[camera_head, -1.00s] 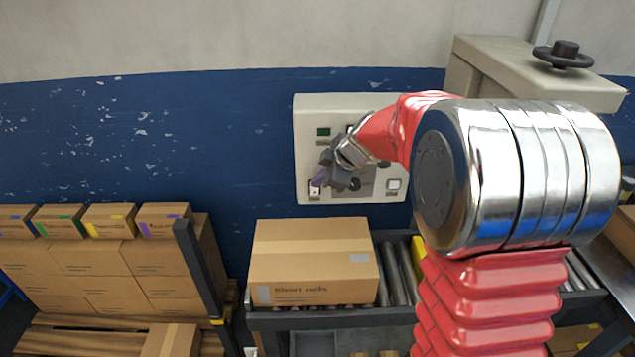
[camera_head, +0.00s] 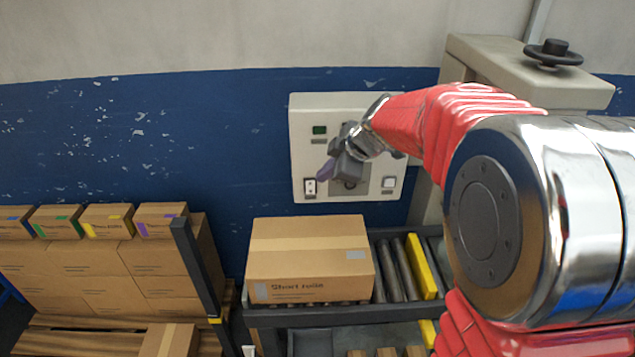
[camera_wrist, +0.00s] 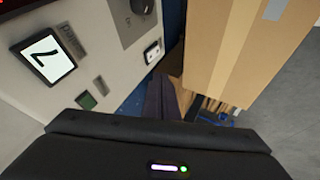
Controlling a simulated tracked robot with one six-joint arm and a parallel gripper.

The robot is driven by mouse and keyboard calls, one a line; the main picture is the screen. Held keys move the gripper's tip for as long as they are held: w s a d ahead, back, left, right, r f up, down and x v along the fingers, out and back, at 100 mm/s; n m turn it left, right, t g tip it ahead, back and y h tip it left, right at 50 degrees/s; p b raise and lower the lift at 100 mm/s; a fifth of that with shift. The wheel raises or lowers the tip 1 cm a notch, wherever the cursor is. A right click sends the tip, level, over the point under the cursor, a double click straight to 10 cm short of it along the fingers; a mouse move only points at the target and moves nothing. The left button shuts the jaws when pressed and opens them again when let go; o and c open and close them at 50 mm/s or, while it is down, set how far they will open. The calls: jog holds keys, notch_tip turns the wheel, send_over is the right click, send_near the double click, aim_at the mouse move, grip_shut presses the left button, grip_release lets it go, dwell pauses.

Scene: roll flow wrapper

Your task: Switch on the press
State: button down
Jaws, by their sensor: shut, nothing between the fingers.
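The pale control panel (camera_head: 306,111) is on the blue wall. Its lower-left rocker switch (camera_head: 310,187) is white in a dark frame and also shows in the wrist view (camera_wrist: 152,52); I cannot tell which side is pressed. A small dark green window (camera_head: 319,130) is at the panel's upper left. My gripper (camera_head: 325,172) is shut and empty, its purple-tinted fingertips just above and right of the rocker in the head view. In the wrist view the fingers (camera_wrist: 160,98) are apart from the rocker. My gripper and wrist hide the panel's middle and upper right.
A lit display (camera_wrist: 43,57) and a round knob (camera_wrist: 142,5) are on the panel. Another white switch (camera_head: 389,183) is at its lower right. A cardboard box (camera_head: 310,262) lies on the roller conveyor (camera_head: 398,272) below. Stacked cartons (camera_head: 85,260) stand at left.

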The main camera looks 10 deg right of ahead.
jog(key=v, duration=0.4)
jog(key=shift+w+d+r, duration=0.1)
jog(key=shift+w+r, duration=0.2)
jog(key=shift+w, duration=0.1)
jog(key=shift+m, duration=0.3)
jog(key=s+f+m+g+h, duration=0.1)
jog(key=s+f+m+g, duration=0.3)
jog(key=s+m, duration=0.65)
jog(key=s+a+m+t+h, duration=0.1)
jog(key=s+a, duration=0.1)
jog(key=s, duration=0.7)
jog(key=s+a+m+t+h, duration=0.1)
jog(key=s+a+m, duration=0.1)
jog(key=s, duration=0.8)
jog(key=shift+r+t+h, duration=0.3)
jog(key=shift+r, duration=0.15)
